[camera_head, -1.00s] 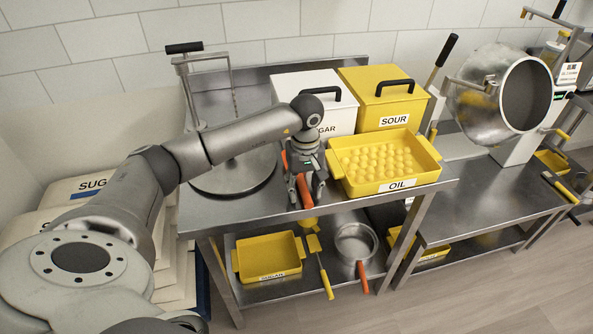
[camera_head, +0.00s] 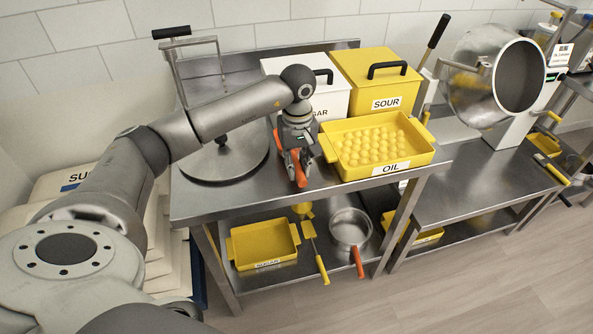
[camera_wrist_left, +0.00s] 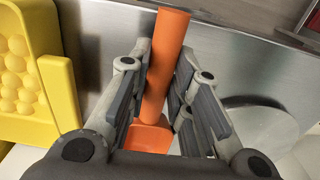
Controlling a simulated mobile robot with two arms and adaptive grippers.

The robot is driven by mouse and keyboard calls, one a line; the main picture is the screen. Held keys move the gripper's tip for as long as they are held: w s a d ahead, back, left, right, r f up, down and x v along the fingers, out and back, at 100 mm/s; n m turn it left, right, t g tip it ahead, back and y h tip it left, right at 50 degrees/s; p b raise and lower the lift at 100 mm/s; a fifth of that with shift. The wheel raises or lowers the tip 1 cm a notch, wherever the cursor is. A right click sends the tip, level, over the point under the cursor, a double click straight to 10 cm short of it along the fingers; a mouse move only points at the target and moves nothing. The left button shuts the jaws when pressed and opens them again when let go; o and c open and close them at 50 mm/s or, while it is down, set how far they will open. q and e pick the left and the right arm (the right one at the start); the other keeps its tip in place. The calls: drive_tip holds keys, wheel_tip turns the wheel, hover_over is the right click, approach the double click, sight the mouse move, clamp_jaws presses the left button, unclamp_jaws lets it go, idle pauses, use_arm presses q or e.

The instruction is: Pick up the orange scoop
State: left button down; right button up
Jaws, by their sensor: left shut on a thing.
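The orange scoop (camera_head: 299,175) is at the front part of the upper steel table, left of the yellow OIL tray (camera_head: 408,163). My left gripper (camera_head: 293,164) points down over it and is shut on its handle. In the left wrist view the orange handle (camera_wrist_left: 168,50) runs between the two fingers (camera_wrist_left: 157,95), and the scoop's bowl (camera_wrist_left: 150,138) shows below, partly hidden by the gripper. I cannot tell whether the scoop still touches the table. My right gripper is not in view.
The OIL tray with yellow balls stands close to the gripper's right. A white SUGAR bin (camera_head: 333,98) and yellow SOUR bin (camera_head: 378,72) stand behind. A round steel plate (camera_head: 225,160) is to the left. A yellow tray (camera_head: 262,240) and a pan (camera_head: 350,228) are on the lower shelf.

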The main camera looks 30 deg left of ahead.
use_arm(q)
drive_tip(key=s+d+r+b, duration=0.3)
drive_tip(key=s+d+r, duration=0.1)
drive_tip(key=d+r, duration=0.6)
drive_tip(key=d, duration=0.3)
drive_tip(key=shift+d+r, duration=0.2)
drive_tip(key=shift+r, duration=0.15)
drive_tip(key=c, duration=1.9)
unclamp_jaws()
clamp_jaws()
